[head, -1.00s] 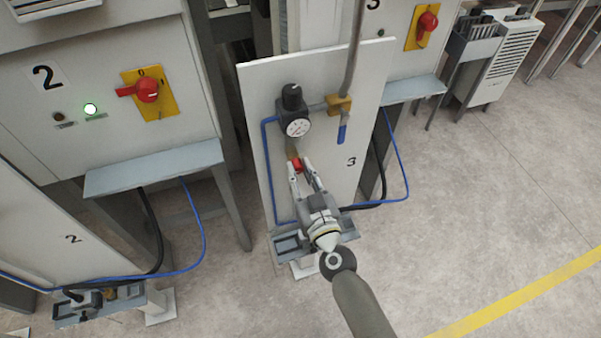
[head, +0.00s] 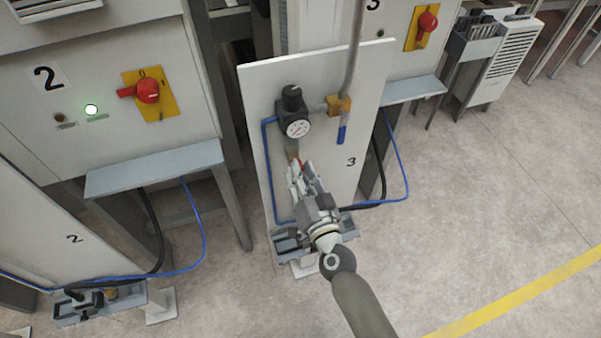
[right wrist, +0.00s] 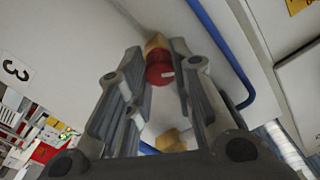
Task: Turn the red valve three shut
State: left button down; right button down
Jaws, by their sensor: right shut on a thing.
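The red valve (right wrist: 160,66) on panel three shows between my right gripper's fingers in the right wrist view, with a brass body behind it. In the head view only a bit of its red (head: 299,163) shows past the fingertips, below the pressure gauge (head: 297,127). My right gripper (head: 296,170) is shut on the valve, and its fingers also show in the right wrist view (right wrist: 157,75). Most of the valve is hidden by the fingers in the head view. My left gripper is not in view.
Panel three (head: 343,190) carries a blue-handled valve (head: 342,134) on a pipe above right. Blue and black hoses run along the panel's sides. A grey tray (head: 285,242) sits at its foot. The floor to the right is clear.

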jog(key=m+b, duration=0.1)
jog(key=m, duration=1)
jog(key=shift+m, duration=0.4)
dwell(0.3)
jog(key=c, duration=1.2)
grip_release()
jog(key=shift+d, duration=0.1)
jog(key=v, duration=1.2)
